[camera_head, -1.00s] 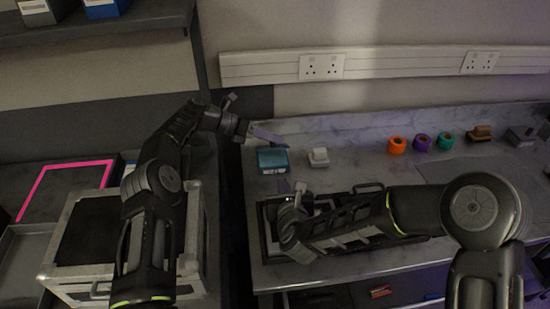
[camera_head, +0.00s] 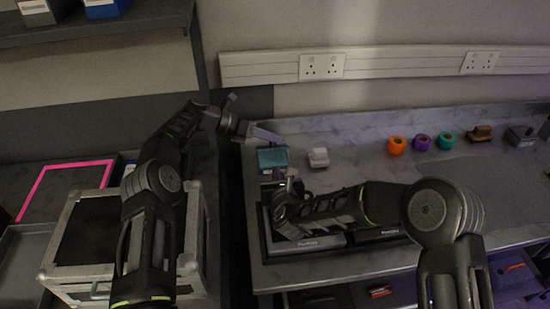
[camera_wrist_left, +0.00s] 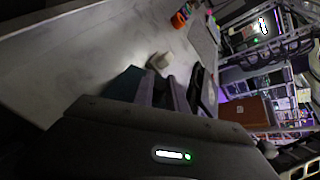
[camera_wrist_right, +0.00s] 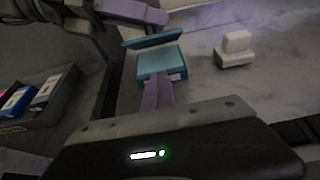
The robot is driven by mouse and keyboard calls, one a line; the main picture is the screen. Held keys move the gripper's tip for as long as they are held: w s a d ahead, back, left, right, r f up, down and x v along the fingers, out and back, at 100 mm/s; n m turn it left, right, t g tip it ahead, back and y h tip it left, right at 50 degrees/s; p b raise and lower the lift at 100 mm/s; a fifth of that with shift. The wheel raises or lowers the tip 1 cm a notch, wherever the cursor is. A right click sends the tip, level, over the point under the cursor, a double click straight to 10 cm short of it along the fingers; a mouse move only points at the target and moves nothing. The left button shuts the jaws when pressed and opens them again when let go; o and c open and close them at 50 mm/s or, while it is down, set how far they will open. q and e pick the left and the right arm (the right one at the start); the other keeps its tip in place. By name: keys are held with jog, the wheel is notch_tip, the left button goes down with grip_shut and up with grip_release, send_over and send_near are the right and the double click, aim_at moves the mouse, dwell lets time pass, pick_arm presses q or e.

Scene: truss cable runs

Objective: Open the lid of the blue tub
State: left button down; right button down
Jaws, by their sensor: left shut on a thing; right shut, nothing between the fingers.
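The blue tub (camera_head: 272,158) stands on the bench near its left end. It also shows in the right wrist view (camera_wrist_right: 160,62), with a teal strip (camera_wrist_right: 152,41) tilted behind its lighter top; I cannot tell whether that is the raised lid. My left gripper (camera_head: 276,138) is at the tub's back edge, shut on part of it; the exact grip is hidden. In the left wrist view the tub (camera_wrist_left: 124,84) is beside the fingers. My right gripper (camera_head: 290,181) is shut and empty, its tips at the tub's front (camera_wrist_right: 160,80).
A white block (camera_head: 319,157) stands just right of the tub. Orange (camera_head: 397,145), purple (camera_head: 422,142) and teal (camera_head: 446,140) rings stand further right. A dark tray (camera_head: 330,241) lies below my right forearm. The wall with sockets (camera_head: 322,67) is behind.

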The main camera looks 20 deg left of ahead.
aim_at(273, 149)
jog(key=shift+x, duration=1)
jog(key=shift+w+a+r, duration=0.2)
jog(key=shift+w+r, duration=0.15)
jog(key=shift+r, duration=0.15)
jog(key=shift+w+a+r, duration=0.2)
jog(key=shift+w+r, duration=0.2)
jog(key=shift+r, duration=0.1)
jog(key=shift+w+a+r, duration=0.1)
jog(key=shift+w+r, duration=0.35)
jog(key=shift+r, duration=0.15)
